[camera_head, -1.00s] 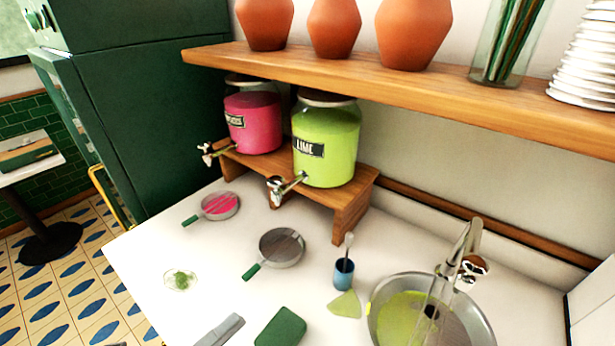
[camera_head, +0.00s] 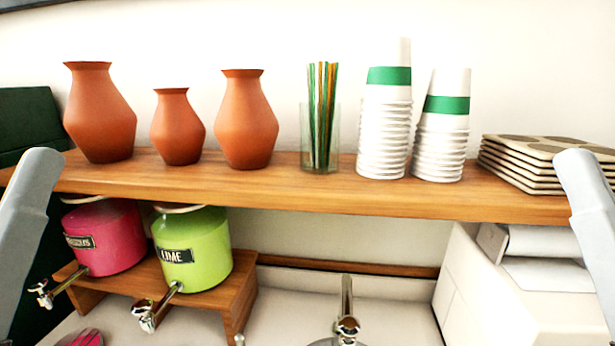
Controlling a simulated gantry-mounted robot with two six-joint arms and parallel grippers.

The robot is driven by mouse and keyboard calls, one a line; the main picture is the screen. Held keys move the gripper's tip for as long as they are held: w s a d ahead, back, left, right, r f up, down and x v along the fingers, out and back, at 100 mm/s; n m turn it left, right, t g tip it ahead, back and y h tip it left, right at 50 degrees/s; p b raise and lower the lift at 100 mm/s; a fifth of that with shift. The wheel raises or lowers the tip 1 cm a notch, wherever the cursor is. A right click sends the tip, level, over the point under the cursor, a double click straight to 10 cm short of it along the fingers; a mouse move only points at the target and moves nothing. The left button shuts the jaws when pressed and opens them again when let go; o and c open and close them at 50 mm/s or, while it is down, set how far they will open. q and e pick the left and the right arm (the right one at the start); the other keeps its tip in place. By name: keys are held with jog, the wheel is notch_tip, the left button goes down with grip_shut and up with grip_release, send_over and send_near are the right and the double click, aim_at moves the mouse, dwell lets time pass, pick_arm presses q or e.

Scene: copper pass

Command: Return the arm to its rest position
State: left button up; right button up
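Grey links of my two arms stand at the left and right edges of the head view, raised in front of the shelf. Neither gripper shows in the picture, so whether they are open or hold anything is hidden. The arm links look apart from the shelf and the things on it, though the depth is hard to judge.
A wooden shelf (camera_head: 300,190) carries terracotta vases (camera_head: 245,120), a glass of straws (camera_head: 321,130), cup stacks (camera_head: 384,130) and plates (camera_head: 530,165). Below are a pink dispenser (camera_head: 105,240), a lime dispenser (camera_head: 192,250) and a faucet (camera_head: 347,310).

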pick_arm(q)
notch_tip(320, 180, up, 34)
jog(key=p, duration=3)
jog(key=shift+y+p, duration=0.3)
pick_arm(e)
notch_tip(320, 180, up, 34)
